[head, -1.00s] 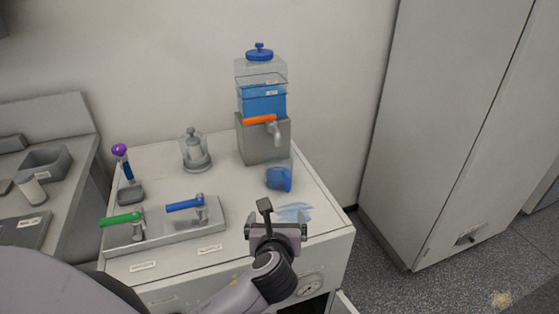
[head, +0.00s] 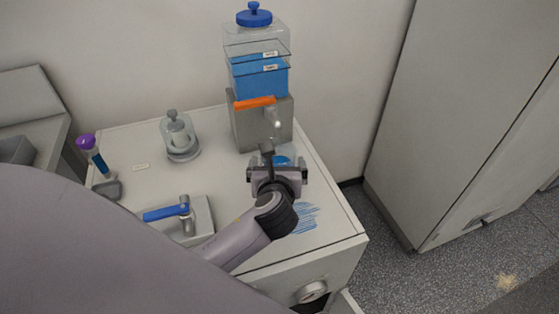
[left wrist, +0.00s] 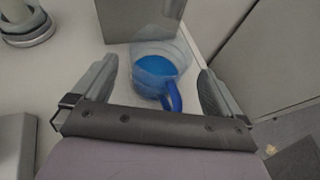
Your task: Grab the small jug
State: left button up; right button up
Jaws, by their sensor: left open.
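The small jug (left wrist: 155,78) is clear with blue liquid and a blue handle. In the left wrist view it stands between the two open fingers of my left gripper (left wrist: 157,85), a little beyond them, with its handle toward me. In the head view the jug (head: 284,160) is mostly hidden behind my left gripper (head: 277,172), with only some blue showing. I see no clear contact between fingers and jug. My right gripper is not in view.
A dispenser with a blue tank (head: 260,80) and orange lever stands behind the jug on a grey block (head: 252,128). A glass vessel (head: 178,138), a purple-capped tube (head: 92,150) and a blue-handled valve (head: 170,212) are left. Blue streaks (head: 305,218) mark the cabinet top at right.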

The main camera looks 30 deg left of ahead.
aim_at(279, 147)
pick_arm(q)
jog(key=shift+x, duration=3.05)
jog(key=shift+r, duration=0.1)
jog(key=shift+c, duration=0.3)
jog(key=c, duration=0.8)
